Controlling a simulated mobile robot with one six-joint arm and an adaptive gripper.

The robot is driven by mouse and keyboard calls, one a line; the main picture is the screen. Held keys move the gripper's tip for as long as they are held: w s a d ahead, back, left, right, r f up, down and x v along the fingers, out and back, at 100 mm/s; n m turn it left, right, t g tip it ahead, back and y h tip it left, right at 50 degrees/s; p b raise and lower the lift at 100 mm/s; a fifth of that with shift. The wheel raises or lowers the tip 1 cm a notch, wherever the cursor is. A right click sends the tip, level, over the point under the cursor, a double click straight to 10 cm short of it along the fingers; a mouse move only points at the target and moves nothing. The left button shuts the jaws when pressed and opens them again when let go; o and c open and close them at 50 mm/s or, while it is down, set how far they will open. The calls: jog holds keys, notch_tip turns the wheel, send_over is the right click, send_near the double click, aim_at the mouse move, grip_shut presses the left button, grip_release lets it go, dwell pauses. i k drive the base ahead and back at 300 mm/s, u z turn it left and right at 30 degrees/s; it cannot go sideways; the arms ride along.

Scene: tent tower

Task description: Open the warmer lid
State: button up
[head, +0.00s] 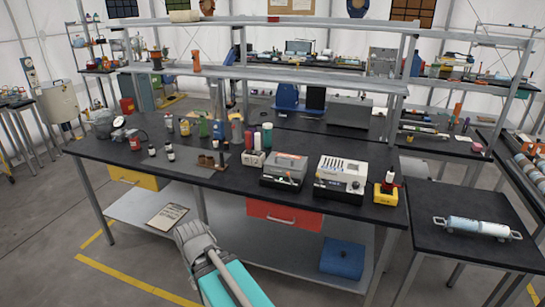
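A low box with a grey lid and a handle on top (284,169), which looks like the warmer, stands at the front edge of the black workbench (235,188). Its lid looks shut. My arm reaches in from the bottom of the head view, and its grey end, where my gripper (192,236) is, shows in front of the bench, left of and below the warmer. It is clear of the box in the picture. The fingers cannot be made out, so I cannot tell whether they are open, and no held object shows.
A white-topped device (342,172) stands close right of the warmer, with a yellow box (386,194) beyond it. Small red and white bottles (253,157) stand to its left. A red drawer (284,216) hangs under the bench. A side table (470,234) holds a pale cylinder.

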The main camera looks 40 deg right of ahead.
aim_at(295, 162)
jog(key=u, duration=1.5)
jog(key=k, duration=0.9)
jog(key=z, duration=1.65)
